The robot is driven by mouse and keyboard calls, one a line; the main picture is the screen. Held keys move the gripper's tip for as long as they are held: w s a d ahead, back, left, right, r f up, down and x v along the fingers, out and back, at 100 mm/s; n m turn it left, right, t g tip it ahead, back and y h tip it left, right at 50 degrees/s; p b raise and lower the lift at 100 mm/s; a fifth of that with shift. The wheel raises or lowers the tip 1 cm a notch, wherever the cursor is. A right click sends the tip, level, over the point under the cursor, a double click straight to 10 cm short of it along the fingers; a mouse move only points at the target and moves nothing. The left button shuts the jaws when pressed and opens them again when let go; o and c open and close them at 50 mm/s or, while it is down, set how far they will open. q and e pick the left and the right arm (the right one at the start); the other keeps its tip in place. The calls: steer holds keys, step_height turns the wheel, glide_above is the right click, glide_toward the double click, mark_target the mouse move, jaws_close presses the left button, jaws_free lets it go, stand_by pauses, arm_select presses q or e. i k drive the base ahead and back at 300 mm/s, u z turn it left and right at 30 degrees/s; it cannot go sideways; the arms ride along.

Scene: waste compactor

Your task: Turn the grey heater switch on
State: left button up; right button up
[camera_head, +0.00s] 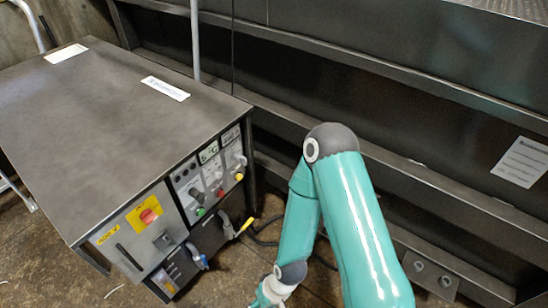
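A dark metal cabinet (110,130) stands at left, with a control panel on its front. The panel's left part has a red rotary switch on a yellow plate (148,216) and a grey switch-like part (163,241) beside it. The middle part has small grey knobs (196,194) and green, red and yellow buttons. I cannot tell for sure which grey part is the heater switch, or its position. A teal arm of mine, seemingly the right, hangs right of the panel, apart from it. Its wrist runs off the bottom edge. Neither gripper shows.
Plugs and sockets with a yellow-tipped lever (246,225) sit low on the cabinet front. A dark metal machine wall (420,120) with ledges runs behind. Cables lie on the brown floor (225,280) between cabinet and arm.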

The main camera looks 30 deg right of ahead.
mark_target(237, 156)
steer(key=z, duration=1.1)
steer(key=i, duration=0.15)
steer(key=u, duration=2.3)
steer(key=k, duration=1)
steer(key=z, duration=0.5)
steer(key=i, duration=0.8)
steer(key=z, duration=0.15)
